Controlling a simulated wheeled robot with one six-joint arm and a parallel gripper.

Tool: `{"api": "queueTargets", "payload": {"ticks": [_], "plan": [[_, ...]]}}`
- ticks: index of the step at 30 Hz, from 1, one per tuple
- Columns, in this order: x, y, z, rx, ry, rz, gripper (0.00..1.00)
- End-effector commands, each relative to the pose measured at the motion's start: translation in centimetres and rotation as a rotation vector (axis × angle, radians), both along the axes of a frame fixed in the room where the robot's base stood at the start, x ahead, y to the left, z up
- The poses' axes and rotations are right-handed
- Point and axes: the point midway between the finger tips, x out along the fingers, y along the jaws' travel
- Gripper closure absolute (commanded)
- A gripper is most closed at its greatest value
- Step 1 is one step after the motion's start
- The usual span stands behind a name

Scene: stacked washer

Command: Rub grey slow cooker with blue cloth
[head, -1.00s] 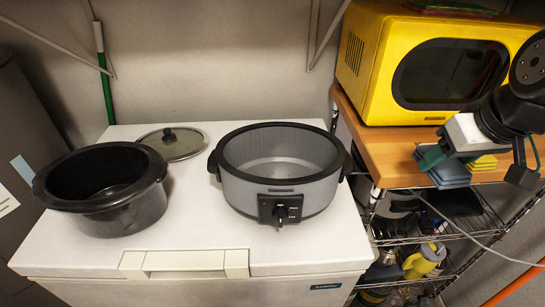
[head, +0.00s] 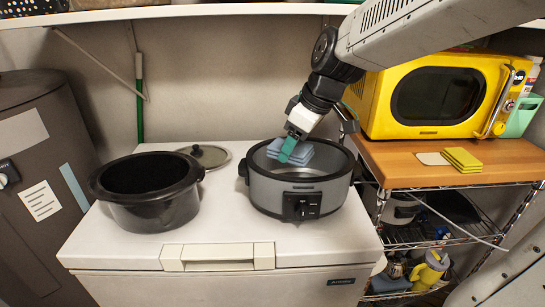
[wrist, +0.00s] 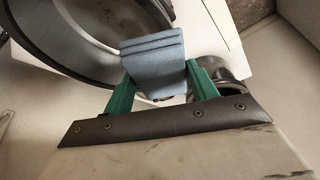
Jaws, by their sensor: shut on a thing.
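The grey slow cooker (head: 265,190) stands open on the white chest freezer, its control panel facing front. My gripper (head: 292,152) is over the cooker's opening and shut on the folded blue cloth (head: 312,150). In the wrist view the blue cloth (wrist: 153,62) sits between the green fingers of my gripper (wrist: 158,85). The cooker's dark rim (wrist: 60,70) shows at the upper left there. I cannot tell whether the cloth touches the cooker's inside.
A black pot (head: 150,215) stands left of the cooker, with a glass lid (head: 208,156) behind it. A yellow microwave (head: 435,98) and a folded yellow cloth (head: 461,159) are on the wooden shelf (head: 400,174) at right. The freezer top (head: 225,225) is clear in front.

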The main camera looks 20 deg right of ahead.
Motion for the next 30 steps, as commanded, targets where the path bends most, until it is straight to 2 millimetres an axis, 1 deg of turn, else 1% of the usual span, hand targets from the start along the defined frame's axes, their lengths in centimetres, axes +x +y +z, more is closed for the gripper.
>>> {"api": "queueTargets", "payload": {"ticks": [1, 3, 5, 6, 8, 10, 13, 15, 23, 30], "plan": [[2.0, -0.1, -0.3, 0.002, 0.006, 0.087, 0.61], [4.2, -0.1, -0.5, 0.003, 0.007, 0.217, 0.61], [5.8, -0.1, -0.8, 0.004, 0.005, 0.318, 0.61], [6.7, -0.1, -1.4, 0.005, 0.004, 0.374, 0.61], [7.6, -0.1, -2.7, 0.007, 0.003, 0.433, 0.61], [8.0, -0.1, -4.8, 0.007, 0.002, 0.466, 0.61], [8.2, 0.0, -6.6, 0.006, -0.002, 0.477, 0.61], [8.2, 0.0, -7.4, 0.004, -0.003, 0.483, 0.61], [8.2, 0.0, -9.1, 0.003, -0.004, 0.486, 0.61], [8.2, 0.0, -11.6, 0.003, -0.003, 0.486, 0.61]]}}
